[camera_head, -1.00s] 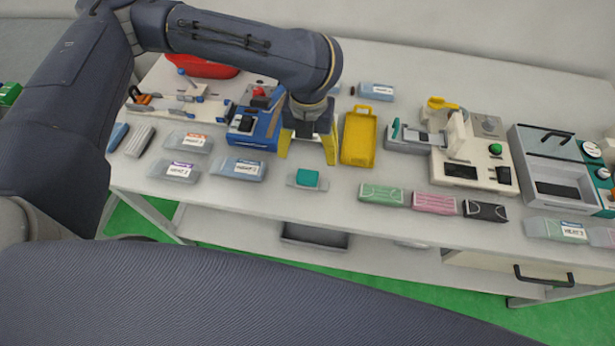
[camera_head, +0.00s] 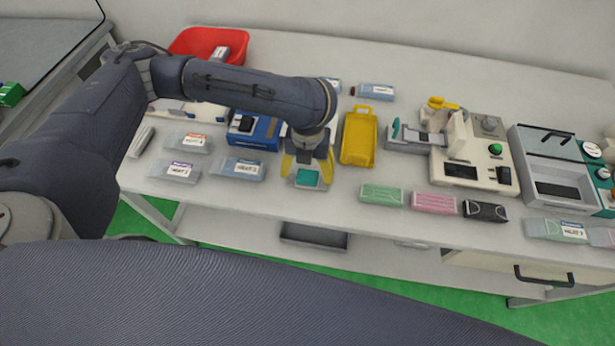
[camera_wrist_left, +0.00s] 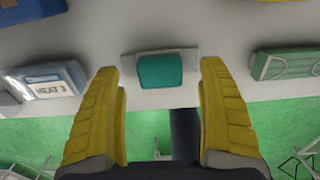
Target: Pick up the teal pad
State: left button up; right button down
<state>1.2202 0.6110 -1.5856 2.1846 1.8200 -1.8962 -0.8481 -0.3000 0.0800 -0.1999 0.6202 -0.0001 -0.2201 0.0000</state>
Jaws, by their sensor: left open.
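The teal pad (camera_head: 308,177) sits on a small light grey holder near the front edge of the table. In the left wrist view the teal pad (camera_wrist_left: 160,71) lies between and just beyond my yellow fingertips, with the grey holder (camera_wrist_left: 189,62) showing on either side. My left gripper (camera_head: 308,168) is open and empty, pointing down over the pad, with one finger on each side of it. In the left wrist view its fingers (camera_wrist_left: 160,75) are wide apart and appear clear of the pad. My right gripper is not in view.
A yellow tray (camera_head: 358,138) and a blue box (camera_head: 262,135) stand behind the pad. Labelled packs (camera_head: 243,168) lie to the left. Green (camera_head: 382,195), pink (camera_head: 434,203) and black (camera_head: 486,211) mask packs lie to the right. The table's front edge is close.

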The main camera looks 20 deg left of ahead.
pick_arm(q)
jog(key=shift+f, duration=0.95)
jog(key=shift+c, duration=0.5)
jog(key=c, duration=1.2)
